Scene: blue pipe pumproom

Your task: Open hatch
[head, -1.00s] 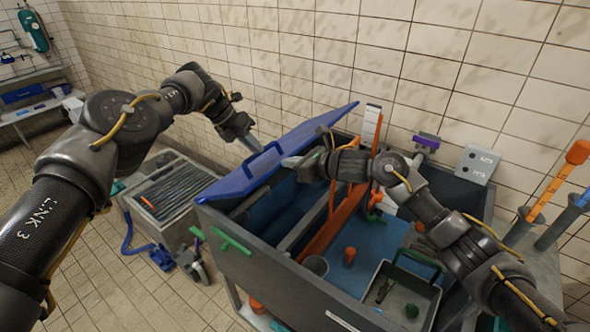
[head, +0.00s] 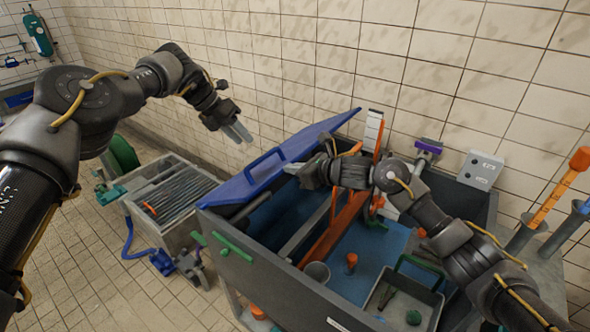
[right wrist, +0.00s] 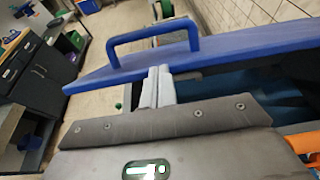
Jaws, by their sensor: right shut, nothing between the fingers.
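The hatch is a blue lid (head: 232,190) with a blue bar handle (head: 264,161), on the left part of a grey tank (head: 262,268). It stands tilted, its far right corner raised, with a gap over the tank. In the right wrist view the lid (right wrist: 240,47) and its handle (right wrist: 150,36) lie just beyond my fingers. My right gripper (head: 291,168) is shut and empty at the lid's right edge; its fingertips (right wrist: 158,84) look close to that edge, but contact is unclear. My left gripper (head: 238,131) is above and left of the lid, apart from it; its finger gap is unclear.
Inside the tank are an orange beam (head: 335,228), a grey cup (head: 317,272) and a grey tray (head: 425,307). A green bar (head: 232,246) is on the tank's front. A ribbed grey box (head: 175,200) stands left. The tiled wall is close behind.

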